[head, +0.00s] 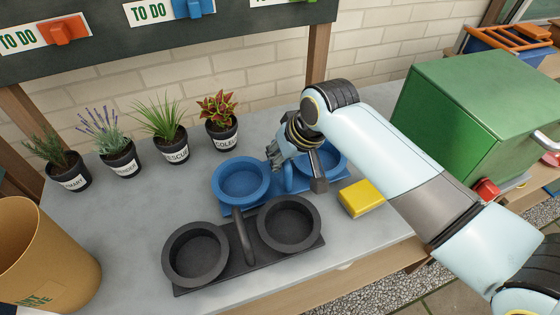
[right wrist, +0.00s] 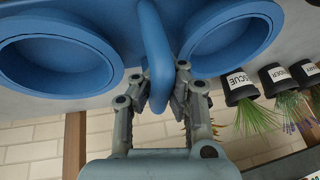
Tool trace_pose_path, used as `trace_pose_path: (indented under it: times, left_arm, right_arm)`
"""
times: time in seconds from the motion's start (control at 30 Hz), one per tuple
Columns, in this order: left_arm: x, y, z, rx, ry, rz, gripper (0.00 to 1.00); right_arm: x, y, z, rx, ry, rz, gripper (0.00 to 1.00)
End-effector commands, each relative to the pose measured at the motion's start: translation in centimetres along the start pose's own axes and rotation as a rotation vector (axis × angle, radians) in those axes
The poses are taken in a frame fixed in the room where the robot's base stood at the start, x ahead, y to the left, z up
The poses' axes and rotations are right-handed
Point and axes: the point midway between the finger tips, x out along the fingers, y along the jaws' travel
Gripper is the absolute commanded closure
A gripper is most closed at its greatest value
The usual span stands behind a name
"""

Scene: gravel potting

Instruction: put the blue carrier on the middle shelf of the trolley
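The blue carrier (head: 240,180) has two round cups and an upright handle between them. It stands on the grey bench, and its right cup is partly hidden behind my right gripper. My right gripper (head: 290,165) is at the handle. In the right wrist view, the handle of the blue carrier (right wrist: 156,50) runs between the fingers of my right gripper (right wrist: 160,88), which press close on both sides of it. My left gripper is not in view. I cannot make out the trolley or its middle shelf.
A dark carrier (head: 240,270) stands just in front of the blue one. A yellow block (head: 362,198) lies to the right. Several potted plants (head: 168,143) line the back. A tan bin (head: 45,260) is at the left, a green box (head: 480,110) at the right.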

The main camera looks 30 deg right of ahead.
Motion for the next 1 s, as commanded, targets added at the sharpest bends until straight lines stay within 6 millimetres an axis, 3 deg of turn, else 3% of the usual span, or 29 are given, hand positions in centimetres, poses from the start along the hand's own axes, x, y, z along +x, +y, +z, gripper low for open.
trace_pose_path:
  times: [0.13,0.43,0.67,1.0]
  left_arm:
    - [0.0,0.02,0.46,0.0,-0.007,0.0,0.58]
    - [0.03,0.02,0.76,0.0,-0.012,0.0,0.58]
    - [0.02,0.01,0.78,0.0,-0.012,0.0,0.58]
    - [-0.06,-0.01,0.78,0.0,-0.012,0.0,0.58]
  right_arm:
    - [1.33,0.26,0.55,0.001,0.001,0.0,1.0]
    - [1.46,0.32,0.62,0.001,0.002,0.0,1.0]
    - [1.47,0.33,0.64,0.001,0.002,0.0,0.73]
    - [1.07,0.33,0.59,0.001,0.002,0.0,0.71]
